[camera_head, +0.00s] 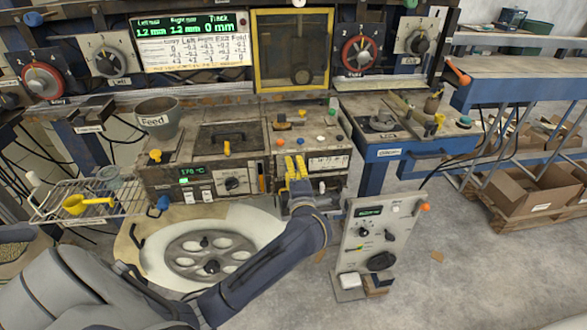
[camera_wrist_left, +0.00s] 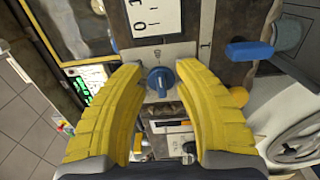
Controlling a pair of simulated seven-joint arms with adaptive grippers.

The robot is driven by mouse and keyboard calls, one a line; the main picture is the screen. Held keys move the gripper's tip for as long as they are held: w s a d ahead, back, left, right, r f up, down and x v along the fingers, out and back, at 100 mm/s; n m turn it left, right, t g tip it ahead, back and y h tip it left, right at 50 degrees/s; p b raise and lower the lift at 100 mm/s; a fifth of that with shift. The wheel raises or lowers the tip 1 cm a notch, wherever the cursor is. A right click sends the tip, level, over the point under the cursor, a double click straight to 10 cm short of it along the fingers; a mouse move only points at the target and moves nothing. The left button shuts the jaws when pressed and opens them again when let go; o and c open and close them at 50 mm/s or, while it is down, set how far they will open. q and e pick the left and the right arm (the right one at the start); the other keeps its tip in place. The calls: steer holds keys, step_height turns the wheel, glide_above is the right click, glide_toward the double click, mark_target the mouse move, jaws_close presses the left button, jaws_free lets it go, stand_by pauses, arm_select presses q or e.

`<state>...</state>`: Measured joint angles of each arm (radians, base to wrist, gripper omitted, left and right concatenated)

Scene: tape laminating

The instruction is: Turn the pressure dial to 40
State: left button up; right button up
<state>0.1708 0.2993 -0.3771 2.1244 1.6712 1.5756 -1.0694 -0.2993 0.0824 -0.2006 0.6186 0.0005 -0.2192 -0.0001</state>
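A small blue dial knob (camera_wrist_left: 160,83) on a light metal strip sits between my left gripper's two yellow fingers in the left wrist view. No label naming it as the pressure dial is readable. My left gripper (camera_wrist_left: 160,72) is open, with a finger on each side of the knob and visible gaps between. A white scale plate (camera_wrist_left: 154,17) with numbers is just above the knob; only part of it shows. In the head view my left gripper (camera_head: 297,170) is in front of the machine's right section and hides the knob. My right gripper is not in view.
A blue lever (camera_wrist_left: 250,50) is to the right of the fingers in the left wrist view. The grey control console (camera_head: 375,240) stands right of my forearm. A round plate with holes (camera_head: 210,255) lies left of it.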

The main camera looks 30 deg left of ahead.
arm_select(q)
steer(key=v, duration=1.2)
stand_by(0.3)
